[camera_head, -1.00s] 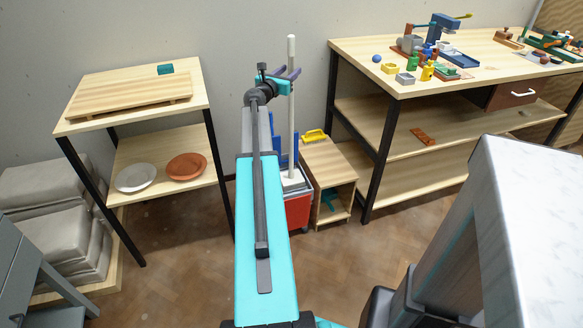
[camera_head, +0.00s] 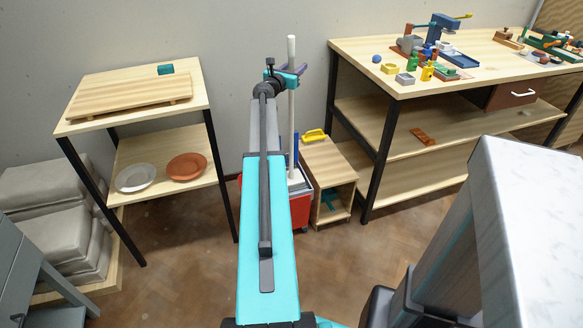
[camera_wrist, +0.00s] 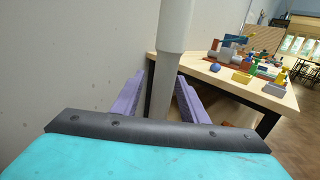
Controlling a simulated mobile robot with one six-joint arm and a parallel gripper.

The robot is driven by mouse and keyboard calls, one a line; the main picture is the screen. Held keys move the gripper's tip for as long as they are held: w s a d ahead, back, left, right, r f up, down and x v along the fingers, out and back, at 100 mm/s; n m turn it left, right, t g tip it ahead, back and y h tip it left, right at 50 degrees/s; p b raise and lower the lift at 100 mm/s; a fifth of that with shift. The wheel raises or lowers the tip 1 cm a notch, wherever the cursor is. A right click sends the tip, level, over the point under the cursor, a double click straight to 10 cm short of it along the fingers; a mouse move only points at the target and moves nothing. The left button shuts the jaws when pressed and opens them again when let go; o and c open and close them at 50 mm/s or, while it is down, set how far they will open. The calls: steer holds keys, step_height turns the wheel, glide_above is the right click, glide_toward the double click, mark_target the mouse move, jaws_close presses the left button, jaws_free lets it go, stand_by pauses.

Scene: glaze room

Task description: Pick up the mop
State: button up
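The mop (camera_head: 291,112) is a white pole standing upright, its lower end in a red bucket (camera_head: 300,211) with a blue upright part. My gripper (camera_head: 296,71) is at the upper part of the pole. In the wrist view, the purple fingers of my gripper (camera_wrist: 158,96) are apart, and the mop pole (camera_wrist: 175,35) rises between them. A gap shows between the left finger and the pole; the right finger overlaps its edge. The mop's lower end is partly hidden by my arm and the bucket.
A small wooden cabinet (camera_head: 332,163) with a yellow item (camera_head: 314,134) on top stands right of the bucket. A long workbench (camera_head: 398,82) with tools is at the right. A wooden shelf table (camera_head: 190,100) stands left. A wall is close behind the mop.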

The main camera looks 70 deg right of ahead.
steer(key=shift+c, duration=0.5)
jaws_close()
steer(key=shift+r, duration=0.2)
